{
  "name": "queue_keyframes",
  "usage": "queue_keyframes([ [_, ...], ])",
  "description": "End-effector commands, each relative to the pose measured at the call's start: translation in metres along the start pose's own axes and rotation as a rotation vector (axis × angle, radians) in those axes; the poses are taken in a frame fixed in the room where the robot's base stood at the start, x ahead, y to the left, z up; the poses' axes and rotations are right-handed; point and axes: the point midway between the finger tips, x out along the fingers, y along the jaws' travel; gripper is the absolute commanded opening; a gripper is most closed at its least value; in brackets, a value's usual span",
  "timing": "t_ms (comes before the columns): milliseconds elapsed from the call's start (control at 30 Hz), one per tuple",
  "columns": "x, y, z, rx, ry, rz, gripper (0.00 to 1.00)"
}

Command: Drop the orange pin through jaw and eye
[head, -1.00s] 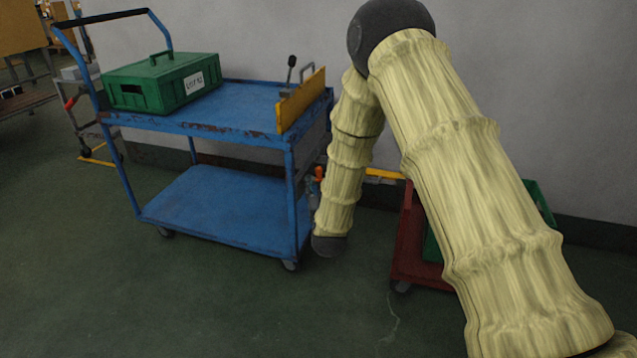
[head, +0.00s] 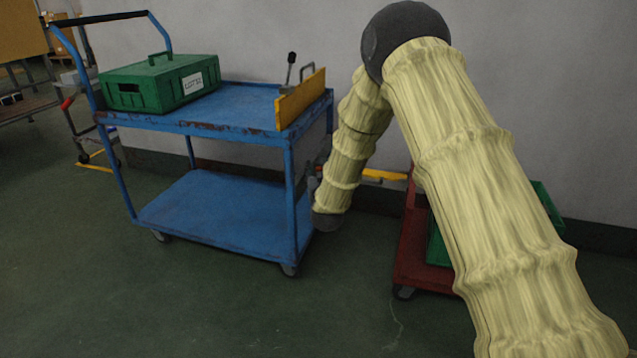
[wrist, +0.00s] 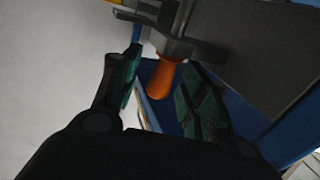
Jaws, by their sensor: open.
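The orange pin's handle (wrist: 160,80) shows in the wrist view, between the two dark fingers of my gripper (wrist: 163,58). The fingers stand apart, with a visible gap on the right side of the handle; contact on the left is unclear. A grey metal shaft runs from the handle toward the top edge, beside or through a dark grey metal bracket (wrist: 178,46). I cannot tell whether this bracket is the jaw or the eye, or whether the shaft passes through both. In the head view my arm hides most of the coupling and the pin.
A blue cart (head: 215,205) carries a green box (head: 160,84), a black-knobbed lever (head: 290,68) and a yellow plate (head: 301,98). A red cart (head: 410,245) with a green crate (head: 548,205) stands right, with a yellow bar (head: 385,175) at its left. Floor in front is clear.

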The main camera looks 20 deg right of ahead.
Motion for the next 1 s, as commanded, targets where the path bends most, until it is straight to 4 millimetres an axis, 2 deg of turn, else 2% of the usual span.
queue_keyframes([
  [233,0.001,0.0,-0.001,0.0,0.0,0.0,0.44],
  [500,0.001,0.0,0.0,0.0,-0.001,0.0,0.0],
  [833,0.001,0.0,-0.002,0.0,0.0,0.0,0.0],
  [1000,0.001,0.0,-0.013,0.0,0.001,0.0,0.0],
])
